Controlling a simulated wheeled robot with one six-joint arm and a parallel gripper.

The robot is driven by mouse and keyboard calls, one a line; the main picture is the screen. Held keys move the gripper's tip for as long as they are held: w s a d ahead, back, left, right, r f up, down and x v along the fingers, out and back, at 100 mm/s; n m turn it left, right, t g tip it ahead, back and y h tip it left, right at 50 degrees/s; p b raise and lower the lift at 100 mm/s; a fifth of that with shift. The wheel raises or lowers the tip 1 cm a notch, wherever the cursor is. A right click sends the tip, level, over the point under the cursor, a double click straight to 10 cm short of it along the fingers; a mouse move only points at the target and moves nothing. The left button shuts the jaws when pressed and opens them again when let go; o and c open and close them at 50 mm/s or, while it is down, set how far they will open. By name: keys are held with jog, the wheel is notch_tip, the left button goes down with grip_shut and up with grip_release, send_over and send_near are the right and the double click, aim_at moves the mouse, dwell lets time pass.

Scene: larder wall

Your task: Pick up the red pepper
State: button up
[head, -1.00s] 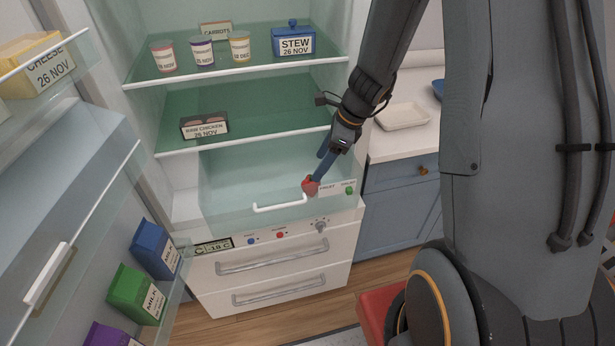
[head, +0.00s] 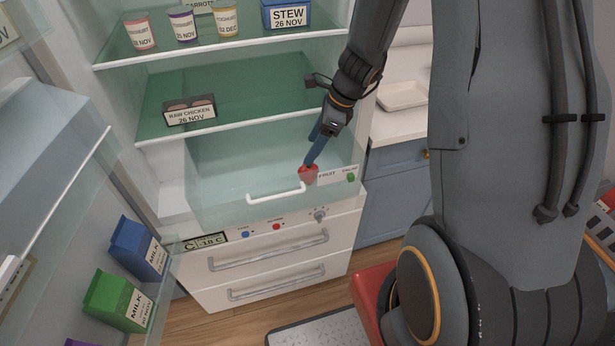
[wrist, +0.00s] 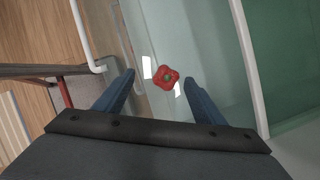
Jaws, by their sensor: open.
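The red pepper (head: 308,174) shows at the front right of the clear fridge drawer, beside the label reading FRUIT. My gripper (head: 311,158) points down at the pepper. Its two blue fingers, seen in the wrist view (wrist: 160,82), are apart with nothing held between them. I cannot tell from the head view whether a finger touches the pepper.
The drawer has a white handle (head: 276,194) at its front. A glass shelf edge (head: 230,131) runs above it, bearing a raw chicken pack (head: 190,110). Milk cartons (head: 138,247) stand in the open door at left. A blue cabinet (head: 392,192) is at right.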

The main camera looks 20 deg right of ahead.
jog(key=b, duration=0.5)
send_over(304, 170)
jog(key=d, duration=0.2)
jog(key=f, duration=0.5)
jog(key=shift+w+d+f, duration=0.1)
jog(key=shift+d+f, duration=0.1)
jog(key=shift+f, duration=0.05)
jog(key=shift+p+x, duration=0.35)
jog(key=shift+x, duration=1)
jog(key=shift+w+d+p+x, duration=0.1)
jog(key=shift+d+p+x, duration=0.1)
jog(key=shift+x, duration=0.65)
jog(key=shift+w+d+p+x, duration=0.1)
jog(key=shift+p+x, duration=0.1)
jog(key=shift+x, duration=0.65)
jog(key=shift+d+p+x, duration=0.15)
jog(key=shift+p+x, duration=0.05)
jog(key=shift+x, duration=0.6)
jog(key=shift+f, duration=0.15)
jog(key=c, duration=1.1)
